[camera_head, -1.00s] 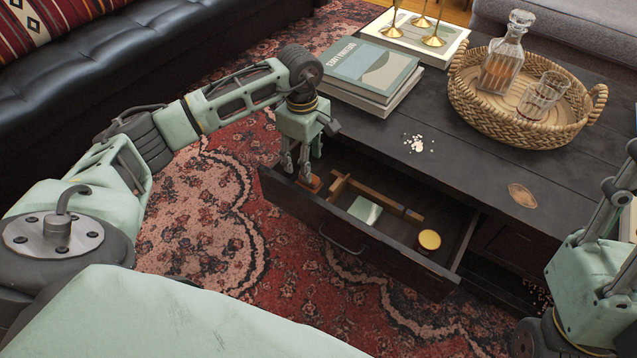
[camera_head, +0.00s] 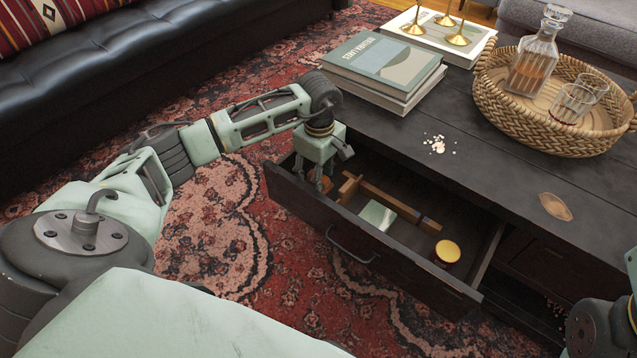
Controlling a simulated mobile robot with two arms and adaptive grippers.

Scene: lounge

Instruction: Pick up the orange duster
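A small orange-brown shape, which looks like the orange duster (camera_head: 326,184), lies at the left end of the open drawer (camera_head: 375,258). It is mostly hidden by my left gripper (camera_head: 314,178). That gripper points down into the drawer, with its fingers around or right beside the shape. I cannot tell whether the fingers are open or closed on it. Only part of my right arm shows at the lower right edge; its fingers are out of view.
The drawer also holds a wooden divider (camera_head: 400,207), a pale green card (camera_head: 377,215) and a yellow-topped round tin (camera_head: 447,252). On the dark table (camera_head: 480,185) stand stacked books (camera_head: 385,65), a wicker tray (camera_head: 500,112) with decanter and glasses, and white crumbs (camera_head: 438,145).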

